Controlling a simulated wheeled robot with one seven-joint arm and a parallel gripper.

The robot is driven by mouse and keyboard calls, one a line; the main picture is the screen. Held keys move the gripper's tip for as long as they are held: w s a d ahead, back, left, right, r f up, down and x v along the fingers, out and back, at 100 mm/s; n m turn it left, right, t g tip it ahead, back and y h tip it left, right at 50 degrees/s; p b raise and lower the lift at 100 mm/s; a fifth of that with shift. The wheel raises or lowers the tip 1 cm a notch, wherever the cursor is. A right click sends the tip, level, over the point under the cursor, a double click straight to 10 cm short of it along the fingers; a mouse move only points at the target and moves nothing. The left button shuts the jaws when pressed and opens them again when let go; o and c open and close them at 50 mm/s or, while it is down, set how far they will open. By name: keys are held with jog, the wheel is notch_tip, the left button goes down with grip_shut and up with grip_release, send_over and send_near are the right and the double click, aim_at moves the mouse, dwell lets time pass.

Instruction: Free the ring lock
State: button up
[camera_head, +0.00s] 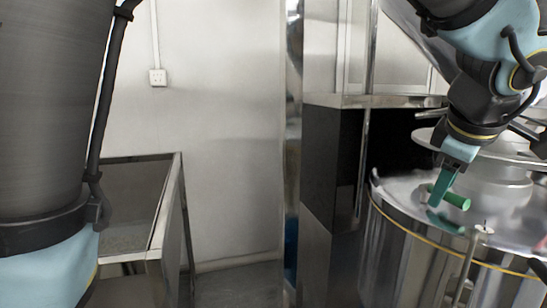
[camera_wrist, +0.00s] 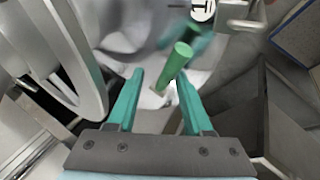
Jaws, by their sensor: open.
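A green cylindrical handle (camera_head: 457,201) sticks out over the top of the round metal grinder drum (camera_head: 395,235). It also shows in the wrist view (camera_wrist: 176,62), ahead of my fingers and near the gap between their tips. My gripper (camera_head: 436,198) has teal fingers, spread apart in the wrist view (camera_wrist: 160,78) with nothing held between them. A teal piece (camera_wrist: 200,42) lies behind the handle and is blurred. I cannot tell for sure which part is the ring lock. A yellow band (camera_head: 400,224) runs around the drum below its rim.
A small metal post (camera_head: 483,230) stands at the drum's front rim. A round, pale hopper part (camera_head: 500,172) rises behind the handle. A steel cabinet (camera_head: 332,160) stands left of the drum, and a metal table (camera_head: 165,210) is farther left. Open floor lies between.

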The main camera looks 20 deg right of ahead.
jog(key=shift+w+r+g+p, duration=0.3)
jog(key=shift+r+g+p, duration=0.5)
jog(key=shift+p, duration=1.55)
jog(key=shift+w+f+n+g+p, duration=0.1)
jog(key=shift+w+n+g+p, duration=0.1)
jog(key=shift+g+p, duration=0.35)
jog(key=shift+w+n+g+p, duration=0.1)
jog(key=shift+n+g+p, duration=0.1)
jog(key=shift+g+p, duration=0.35)
jog(key=shift+w+g, duration=0.1)
jog(key=shift+g, duration=0.4)
jog(key=g+b, duration=0.1)
jog(key=w+g+b, duration=0.1)
jog(key=g, duration=0.1)
jog(key=shift+n, duration=0.4)
jog(key=v, duration=0.8)
jog(key=w+a+f+m+t, duration=0.1)
jog(key=w+a+f, duration=0.4)
jog(key=w+a, duration=0.3)
jog(key=w+a+f+m+t+y+b, duration=0.1)
jog(key=w+a+f+t, duration=0.1)
jog(key=w+a+f, duration=0.4)
jog(key=shift+w+a+f, duration=0.3)
jog(key=shift+w+a, duration=1.5)
jog(key=shift+a, duration=0.9)
